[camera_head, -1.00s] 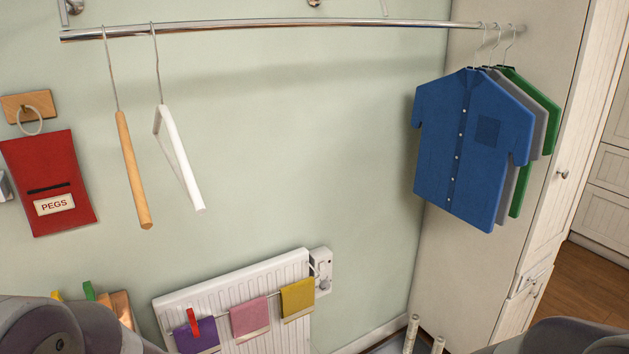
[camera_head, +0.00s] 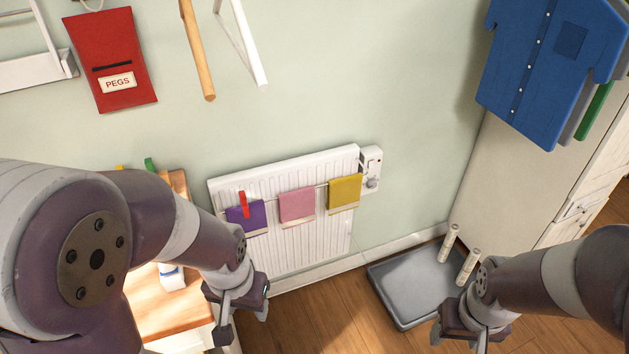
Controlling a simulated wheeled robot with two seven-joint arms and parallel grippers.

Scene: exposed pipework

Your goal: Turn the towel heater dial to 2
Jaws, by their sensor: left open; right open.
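The towel heater (camera_head: 285,245) is a white ribbed panel low on the green wall. Purple (camera_head: 246,217), pink (camera_head: 297,205) and yellow (camera_head: 345,191) towels hang on its rail, with a red peg (camera_head: 244,204) on the purple one. A white control box (camera_head: 371,170) sits at its upper right with a small grey dial (camera_head: 371,183); its numbers are too small to read. My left gripper (camera_head: 242,328) is open and empty, below the heater's left end. My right gripper (camera_head: 458,338) is open and empty, in front of the grey tray, well below and right of the dial.
A grey tray (camera_head: 398,291) lies on the wooden floor, with two pale posts (camera_head: 468,266) by its right side. A wooden surface (camera_head: 163,314) is under my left arm. A tall cabinet (camera_head: 517,185) and hanging blue shirt (camera_head: 550,65) are at right. Wall between heater and cabinet is clear.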

